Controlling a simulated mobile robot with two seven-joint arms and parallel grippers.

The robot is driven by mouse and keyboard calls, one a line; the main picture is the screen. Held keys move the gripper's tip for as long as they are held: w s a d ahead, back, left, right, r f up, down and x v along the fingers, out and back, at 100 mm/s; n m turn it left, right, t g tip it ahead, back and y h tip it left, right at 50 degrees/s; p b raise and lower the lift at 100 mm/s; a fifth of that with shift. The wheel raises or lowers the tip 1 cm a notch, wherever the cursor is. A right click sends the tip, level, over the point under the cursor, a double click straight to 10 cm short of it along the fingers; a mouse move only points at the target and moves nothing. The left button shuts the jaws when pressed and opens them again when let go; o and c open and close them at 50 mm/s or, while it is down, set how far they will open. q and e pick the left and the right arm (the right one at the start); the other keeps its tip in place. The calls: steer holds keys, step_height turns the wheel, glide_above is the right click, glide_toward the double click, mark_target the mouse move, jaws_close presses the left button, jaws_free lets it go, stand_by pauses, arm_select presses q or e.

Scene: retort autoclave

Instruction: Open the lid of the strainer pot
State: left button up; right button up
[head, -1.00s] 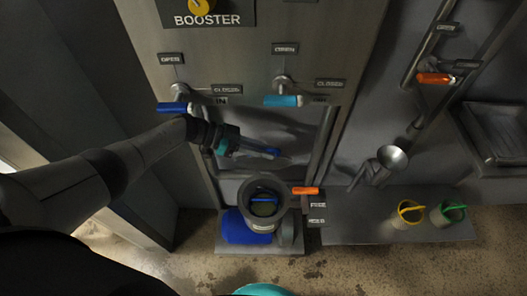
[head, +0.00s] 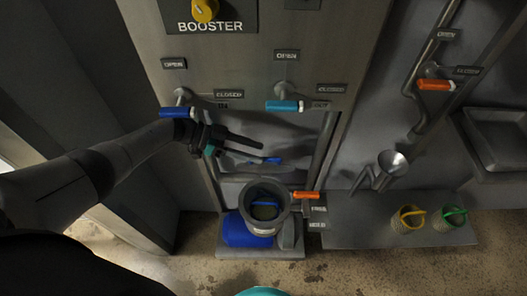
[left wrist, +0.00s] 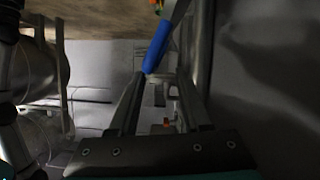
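The strainer pot (head: 283,214) is a grey cylinder low in the middle of the head view. Its top looks open, and a basket with a blue handle (head: 265,204) shows inside. A grey rounded piece (head: 288,236) hangs at its lower right; I cannot tell whether this is the lid. In the left wrist view that blue handle (left wrist: 157,45) shows just past the fingertips. My right gripper is not in view.
A blue lever (head: 177,112) and a teal lever (head: 285,106) sit on the panel above. An orange handle (head: 306,195) is right of the pot. A blue object (head: 240,233) is at its lower left. Yellow-handled (head: 410,218) and green-handled (head: 453,215) baskets stand right.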

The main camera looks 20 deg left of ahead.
arm_select(q)
steer(key=v, duration=1.1)
steer(key=shift+a, duration=0.35)
steer(key=shift+r, duration=0.15)
